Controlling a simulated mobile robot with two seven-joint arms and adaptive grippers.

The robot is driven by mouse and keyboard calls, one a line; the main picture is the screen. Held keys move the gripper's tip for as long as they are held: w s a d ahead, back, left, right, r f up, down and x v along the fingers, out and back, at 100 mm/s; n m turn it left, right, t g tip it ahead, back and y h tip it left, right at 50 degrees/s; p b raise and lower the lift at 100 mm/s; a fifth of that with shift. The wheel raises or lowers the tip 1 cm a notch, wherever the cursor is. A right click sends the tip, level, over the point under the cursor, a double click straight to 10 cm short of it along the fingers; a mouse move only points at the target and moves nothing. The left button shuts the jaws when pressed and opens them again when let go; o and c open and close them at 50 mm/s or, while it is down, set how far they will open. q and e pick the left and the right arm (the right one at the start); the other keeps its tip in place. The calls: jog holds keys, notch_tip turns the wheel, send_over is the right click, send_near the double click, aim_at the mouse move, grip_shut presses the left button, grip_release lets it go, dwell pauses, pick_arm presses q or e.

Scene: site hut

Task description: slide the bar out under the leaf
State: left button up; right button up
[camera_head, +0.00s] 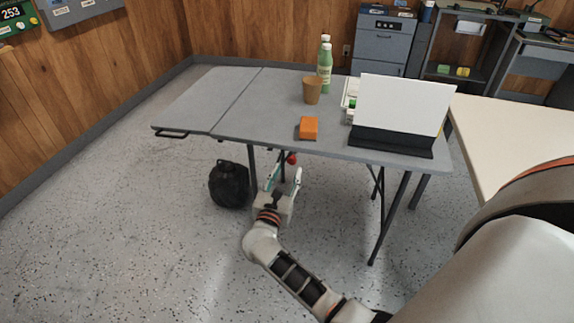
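The grey table (262,116) has a leaf (195,98) on its left, which looks about level with the top along a seam. A dark bar-like loop (171,134) shows at the leaf's front left edge; I cannot tell whether it is the bar or a handle. A red knob (292,158) shows just below the table's front edge. My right gripper (288,168) is below that edge, fingers pointing up and apart, with the knob close to its fingertips. I cannot tell if they touch. The underside is hidden. My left gripper is not in view.
On the table stand an orange block (309,128), a brown cup (312,91), green bottles (325,70) and a white panel on a dark base (392,142). A black bag (229,184) lies on the floor below the leaf. The floor at left is clear.

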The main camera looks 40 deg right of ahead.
aim_at(291, 161)
jog(key=shift+x, duration=2.5)
grip_shut()
